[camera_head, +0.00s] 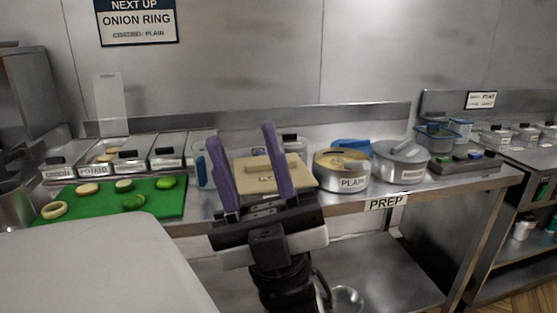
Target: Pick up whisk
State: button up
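I cannot make out a whisk for certain in the head view. My gripper (241,133) stands upright in front of the prep counter, with its two purple fingers spread apart and nothing between them. It hides part of the counter and of a beige board-like object (298,174) behind it. A pale, shiny rounded object (346,299) shows low at the bottom edge, beside my arm; I cannot tell what it is.
A green board (88,208) with cut vegetables lies at the left. Lidded containers (168,152) line the back. A pot labelled PLAIN (352,184) and a grey lidded pot (402,174) stand right of my gripper. A pale surface (100,270) fills the lower left.

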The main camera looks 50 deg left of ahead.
aim_at(363, 165)
jog(key=u, duration=1.1)
jog(key=i+l+u, duration=0.2)
jog(key=l+u, duration=0.2)
jog(key=l, duration=0.15)
jog(key=i+l+u, duration=0.2)
jog(key=k+l, duration=0.1)
